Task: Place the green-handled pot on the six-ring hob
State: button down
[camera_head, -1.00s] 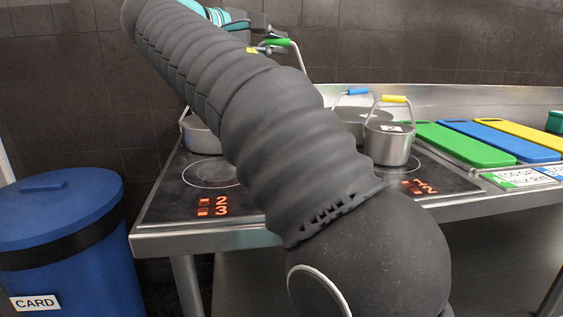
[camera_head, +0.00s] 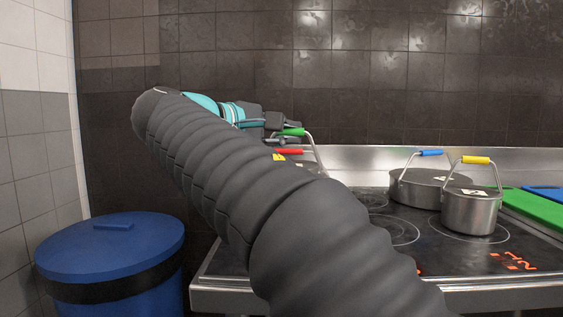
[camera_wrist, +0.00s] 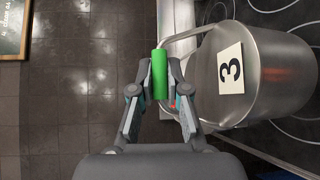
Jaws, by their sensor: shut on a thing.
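My gripper (camera_wrist: 158,98) is shut on the green handle (camera_wrist: 159,75) in the wrist view. In the head view the green handle (camera_head: 290,132) shows at the far end of my arm, with a thin metal bail running down from it. A steel pot with a "3" label (camera_wrist: 285,75) lies to the right of the handle in the wrist view. In the head view my arm hides the pot's body, so I cannot tell whether it touches the surface. The black hob (camera_head: 405,260) is partly covered by my arm.
A blue-handled pot (camera_head: 415,190) and a yellow-handled pot (camera_head: 472,213) stand on the hob's right side. A red handle (camera_head: 289,152) shows just below the green one. Chopping boards (camera_head: 535,207) lie at right. A blue bin (camera_head: 110,255) stands at left.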

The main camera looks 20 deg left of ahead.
jog(key=shift+s+a+f, duration=0.25)
jog(key=shift+a+f, duration=0.15)
jog(key=shift+a, duration=0.05)
jog(key=shift+f+b, duration=0.65)
jog(key=shift+f, duration=1.25)
jog(key=c, duration=1.2)
grip_release()
jog(key=shift+f, duration=0.15)
jog(key=shift+o, duration=0.2)
jog(key=shift+s+a, duration=0.1)
jog(key=shift+s, duration=0.05)
jog(key=p+v, duration=0.1)
jog(key=v, duration=1)
jog(key=shift+s+a+r, duration=0.15)
jog(key=shift+s+r, duration=0.05)
jog(key=shift+s, duration=0.1)
